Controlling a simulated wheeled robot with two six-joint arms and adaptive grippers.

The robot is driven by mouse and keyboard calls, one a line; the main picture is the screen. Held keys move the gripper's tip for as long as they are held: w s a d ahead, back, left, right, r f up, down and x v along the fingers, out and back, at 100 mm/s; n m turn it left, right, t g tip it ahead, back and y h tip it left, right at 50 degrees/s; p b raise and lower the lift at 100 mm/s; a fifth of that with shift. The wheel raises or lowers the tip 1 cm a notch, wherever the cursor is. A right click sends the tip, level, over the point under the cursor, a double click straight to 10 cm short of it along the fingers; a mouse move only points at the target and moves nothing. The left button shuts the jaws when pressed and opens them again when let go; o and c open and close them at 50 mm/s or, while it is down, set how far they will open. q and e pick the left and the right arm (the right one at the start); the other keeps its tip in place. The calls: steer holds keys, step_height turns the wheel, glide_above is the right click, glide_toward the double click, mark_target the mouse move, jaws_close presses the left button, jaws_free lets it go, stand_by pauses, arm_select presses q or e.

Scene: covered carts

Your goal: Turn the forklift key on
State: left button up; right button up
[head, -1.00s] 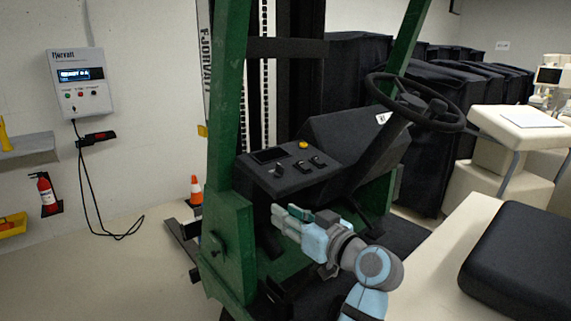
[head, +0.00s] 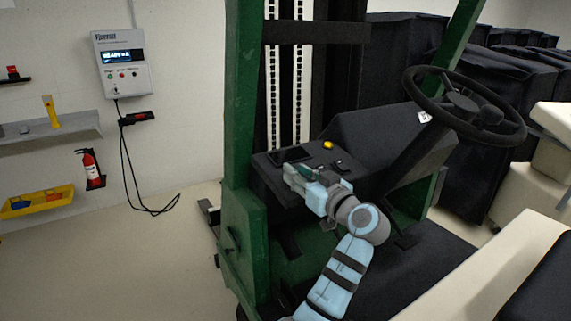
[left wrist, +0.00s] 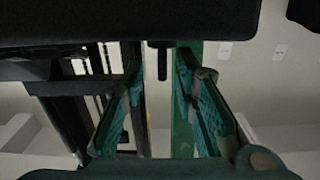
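The forklift's black control panel (head: 268,180) shows in the head view, with a dark display (head: 291,155), a yellow button (head: 328,145) and small dark switches. My left gripper (head: 292,174) is at the panel's near edge and covers part of it. In the left wrist view my left gripper (left wrist: 160,78) is open, with its teal fingers apart. A small dark stem (left wrist: 161,64), possibly the key, sticks out from a dark panel edge between the fingertips, with gaps on both sides. In the head view no key can be made out behind the gripper. My right gripper is not in view.
The steering wheel (head: 464,105) is right of the panel. A green mast post (head: 240,110) stands close on the left. A wall box (head: 124,66), shelf, fire extinguisher (head: 90,168) and yellow tray (head: 38,202) are farther left. Black covered carts (head: 500,100) fill the back right.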

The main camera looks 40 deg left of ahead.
arm_select(q)
steer(key=shift+x, duration=0.95)
steer(key=shift+s+d+r, duration=0.1)
steer(key=shift+s+r, duration=0.05)
steer(key=shift+s, duration=0.05)
steer(key=shift+c, duration=0.4)
steer(key=c, duration=0.3)
steer(key=shift+w, duration=0.1)
jaws_close()
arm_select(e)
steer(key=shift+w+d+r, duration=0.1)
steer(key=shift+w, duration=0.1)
